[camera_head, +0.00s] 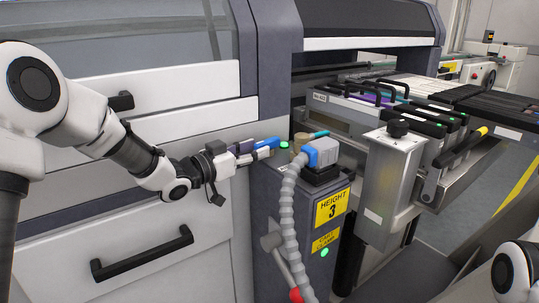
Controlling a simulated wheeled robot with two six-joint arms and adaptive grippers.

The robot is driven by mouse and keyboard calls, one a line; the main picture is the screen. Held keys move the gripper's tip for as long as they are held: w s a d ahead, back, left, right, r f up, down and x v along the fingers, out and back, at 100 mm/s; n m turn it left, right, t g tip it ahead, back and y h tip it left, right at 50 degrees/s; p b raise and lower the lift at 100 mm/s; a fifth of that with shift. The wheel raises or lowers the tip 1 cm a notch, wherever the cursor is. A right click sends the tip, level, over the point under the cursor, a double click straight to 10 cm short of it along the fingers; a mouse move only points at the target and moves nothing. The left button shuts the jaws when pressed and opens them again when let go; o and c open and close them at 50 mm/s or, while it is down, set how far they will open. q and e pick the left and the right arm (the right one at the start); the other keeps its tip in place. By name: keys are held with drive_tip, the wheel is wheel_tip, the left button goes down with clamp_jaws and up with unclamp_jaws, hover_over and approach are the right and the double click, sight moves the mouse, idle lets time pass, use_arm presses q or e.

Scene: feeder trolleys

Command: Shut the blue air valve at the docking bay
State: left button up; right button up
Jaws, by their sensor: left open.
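The blue air valve (318,134) shows as a thin light-blue lever above a brass-coloured body, on top of the grey docking post. A grey plug with a blue collar and a ribbed hose stands just in front and partly hides it. My left gripper (268,148) comes in from the left, its blue fingertips a little to the left of the valve. It is open, with nothing seen between its fingers; it looks apart from the lever. My right gripper is out of view; only part of my right arm shows at the lower right.
The ribbed grey hose (289,205) hangs down the front of the post (341,233), which bears a yellow "HEIGHT 3" label (332,207). A red-tipped lever (295,295) sits low. White drawers (150,235) with black handles stand behind my left arm. Feeders (400,105) fill the bay at right.

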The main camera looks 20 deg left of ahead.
sight(280, 142)
use_arm(q)
drive_tip(key=b+x, duration=0.1)
drive_tip(key=x, duration=0.3)
drive_tip(key=shift+w+d+f, duration=0.15)
drive_tip(key=shift+w+d, duration=0.1)
drive_tip(key=shift+w, duration=0.05)
drive_tip(key=shift+w+d, duration=0.15)
drive_tip(key=shift+w, duration=0.1)
clamp_jaws()
drive_tip(key=r+h+p, duration=0.1)
drive_tip(key=p, duration=0.2)
drive_tip(key=shift+m+g, duration=0.3)
drive_tip(key=shift+m, duration=0.1)
drive_tip(key=shift+f+p, duration=0.15)
drive_tip(key=shift+p, duration=0.35)
drive_tip(key=shift+f+m+g+h, duration=0.2)
drive_tip(key=shift+m+g+h, duration=0.1)
drive_tip(key=shift+h, duration=0.1)
drive_tip(key=shift+f, duration=0.1)
unclamp_jaws()
